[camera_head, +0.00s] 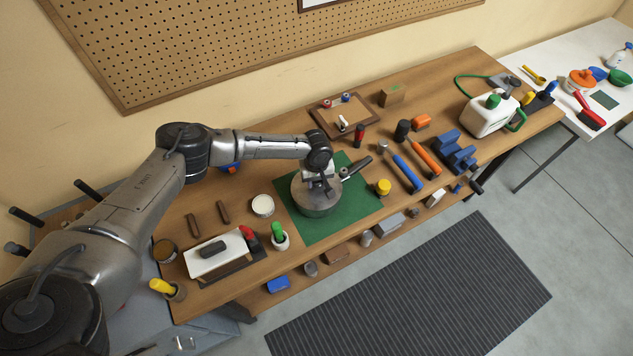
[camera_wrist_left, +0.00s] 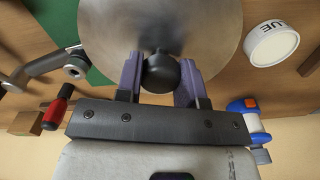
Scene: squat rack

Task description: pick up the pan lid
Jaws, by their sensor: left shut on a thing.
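The pan lid is a round grey metal disc (camera_head: 312,190) on top of a pan (camera_head: 317,208), which stands on a green mat (camera_head: 345,221) on the wooden workbench. In the left wrist view the lid (camera_wrist_left: 205,25) fills the top middle, with its dark round knob (camera_wrist_left: 160,72) below. My left gripper (camera_head: 320,184) is over the lid, and its purple-grey fingers (camera_wrist_left: 160,78) are shut on the knob from both sides. Whether the lid touches the pan rim is hard to tell. The pan's handle (camera_head: 357,167) points to the upper right. My right gripper is in no view.
A white glue tub (camera_head: 263,205) is left of the mat and a yellow-capped jar (camera_head: 383,187) right of it. A red-handled screwdriver (camera_head: 360,134) and a wooden board (camera_head: 338,116) lie behind. Hammers (camera_head: 408,172) are farther right. A pegboard (camera_head: 250,45) hangs on the wall.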

